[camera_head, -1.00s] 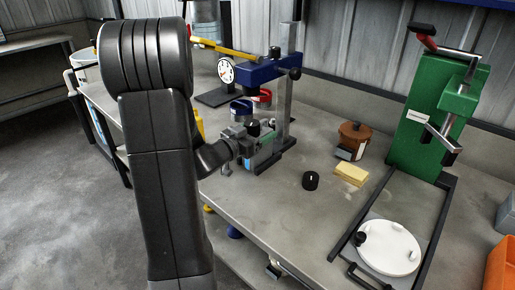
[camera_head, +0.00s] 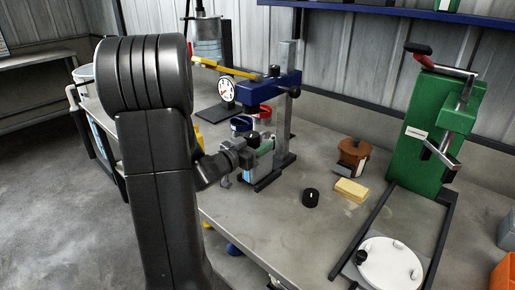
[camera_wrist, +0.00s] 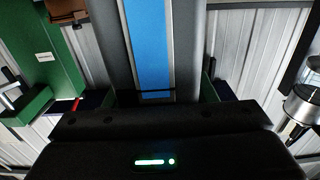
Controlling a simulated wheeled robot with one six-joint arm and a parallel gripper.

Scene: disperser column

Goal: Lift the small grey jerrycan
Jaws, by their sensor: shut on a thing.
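The small grey jerrycan (camera_head: 259,172) is beside the foot of the blue-armed stand, partly hidden by my gripper (camera_head: 250,153). In the wrist view the jerrycan (camera_wrist: 190,45) is a grey body with a blue stripe, filling the upper middle between my fingers. My gripper (camera_wrist: 158,95) is shut on it. I cannot tell whether its base touches the bench.
The blue-armed stand (camera_head: 270,84) rises close behind the jerrycan. A black knob-like piece (camera_head: 311,197), a yellow sponge (camera_head: 351,190) and a brown pot (camera_head: 353,153) lie to the right. A green press (camera_head: 433,130) stands farther right. The bench (camera_head: 265,225) is clear in front.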

